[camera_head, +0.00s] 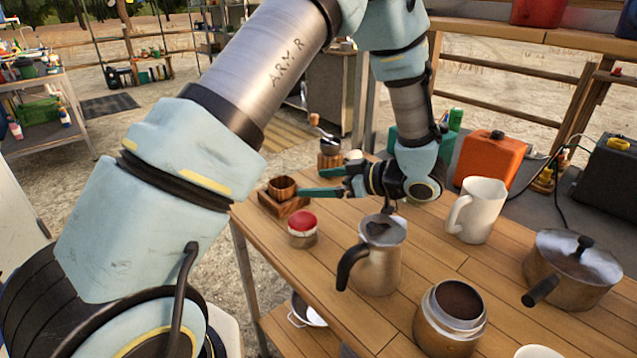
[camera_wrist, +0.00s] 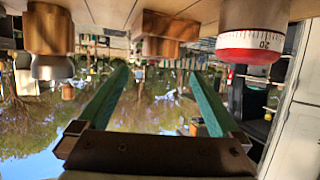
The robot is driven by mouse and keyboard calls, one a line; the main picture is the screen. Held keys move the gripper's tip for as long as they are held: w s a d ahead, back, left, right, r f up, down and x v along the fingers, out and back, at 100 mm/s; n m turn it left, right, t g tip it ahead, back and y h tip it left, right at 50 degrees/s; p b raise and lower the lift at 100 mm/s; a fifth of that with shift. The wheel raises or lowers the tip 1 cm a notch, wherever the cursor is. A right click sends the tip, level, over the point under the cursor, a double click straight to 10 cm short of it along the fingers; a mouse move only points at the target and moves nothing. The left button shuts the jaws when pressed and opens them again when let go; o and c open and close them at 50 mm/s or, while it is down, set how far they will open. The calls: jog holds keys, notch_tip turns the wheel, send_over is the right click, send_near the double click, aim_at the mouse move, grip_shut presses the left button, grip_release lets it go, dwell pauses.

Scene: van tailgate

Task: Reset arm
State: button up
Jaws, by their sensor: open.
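My gripper (camera_head: 312,182) is held out over the far left part of the wooden table, its two green fingers spread and pointing left. Nothing is between them. In the wrist view, which appears upside down, the open fingers (camera_wrist: 158,75) also show with an empty gap. A wooden cup on a wooden block (camera_head: 284,203) is just beyond the fingertips, apart or touching I cannot tell in the head view. A red-lidded jar (camera_head: 302,230) stands nearer, below the fingers in the picture. It also shows in the wrist view (camera_wrist: 253,42).
A metal moka pot top (camera_head: 382,262), its coffee-filled base (camera_head: 450,318), a white mug (camera_head: 480,210) and a lidded pot (camera_head: 568,270) stand on the table (camera_head: 420,280). A grinder (camera_head: 330,150) is behind my gripper. An orange box (camera_head: 490,158) stands at the back.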

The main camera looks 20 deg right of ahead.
jog(key=w+a+r+m+h, duration=0.2)
jog(key=w+m+h, duration=0.1)
jog(key=w+h, duration=0.25)
jog(key=w+a+r+m+h, duration=0.2)
jog(key=w+r+h, duration=0.1)
jog(key=w+h, duration=0.3)
jog(key=s+a+m+g+y, duration=0.1)
jog(key=s+a+m+g, duration=0.4)
jog(key=s+a, duration=1.3)
jog(key=a+g, duration=0.1)
jog(key=g, duration=0.2)
jog(key=shift+a+f, duration=0.4)
